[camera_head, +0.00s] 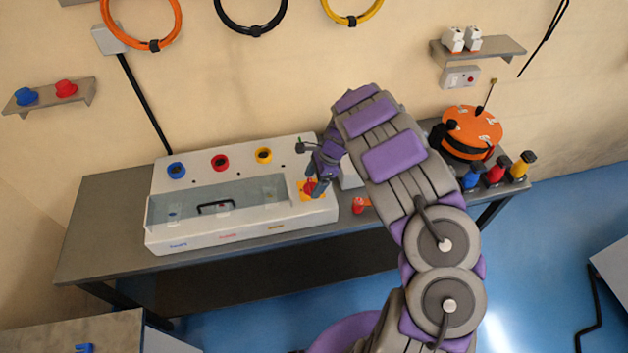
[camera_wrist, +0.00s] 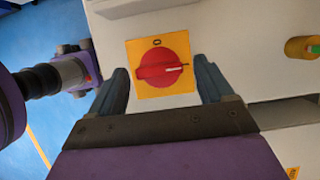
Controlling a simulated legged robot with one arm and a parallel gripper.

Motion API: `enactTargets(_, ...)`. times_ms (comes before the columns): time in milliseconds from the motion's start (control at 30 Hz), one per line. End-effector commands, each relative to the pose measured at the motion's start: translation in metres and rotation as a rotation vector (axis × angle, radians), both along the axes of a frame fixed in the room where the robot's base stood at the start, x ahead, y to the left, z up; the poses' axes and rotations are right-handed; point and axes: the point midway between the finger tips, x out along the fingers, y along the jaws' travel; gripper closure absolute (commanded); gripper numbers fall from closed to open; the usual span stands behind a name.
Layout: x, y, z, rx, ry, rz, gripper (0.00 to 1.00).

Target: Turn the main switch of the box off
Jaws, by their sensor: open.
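The white box (camera_head: 225,225) stands on the grey workbench. Its main switch is a red rotary knob (camera_wrist: 160,70) on a yellow square plate (camera_wrist: 180,41), on the right part of the box. The knob's handle lies crosswise in the wrist view, with its white mark toward the right, and a "0" shows at the plate's top. My gripper (camera_wrist: 163,88) is open, with one finger on each side of the plate, apart from the knob. In the head view my gripper (camera_head: 313,188) is over the box's right end and partly hides the switch (camera_head: 308,188).
The box has blue, red and yellow sockets (camera_head: 220,162) and a clear cover with a black handle (camera_head: 216,206). A small red object (camera_head: 361,204) lies right of it. An orange round device (camera_head: 472,131) and coloured connectors (camera_head: 495,172) stand at the bench's right.

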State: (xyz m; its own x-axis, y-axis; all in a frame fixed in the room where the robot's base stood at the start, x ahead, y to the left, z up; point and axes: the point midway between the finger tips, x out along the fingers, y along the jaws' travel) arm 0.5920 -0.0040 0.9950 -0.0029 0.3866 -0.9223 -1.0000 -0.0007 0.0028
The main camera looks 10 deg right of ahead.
Motion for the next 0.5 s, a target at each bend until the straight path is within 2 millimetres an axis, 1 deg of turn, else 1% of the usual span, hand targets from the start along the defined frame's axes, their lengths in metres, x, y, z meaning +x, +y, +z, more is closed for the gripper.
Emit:
enactTargets(267,0.0004,0.0008,-0.0008,-0.001,-0.001,0.000,0.19)
enactTargets(500,0.0005,0.0000,-0.0008,0.000,-0.002,-0.001,0.42)
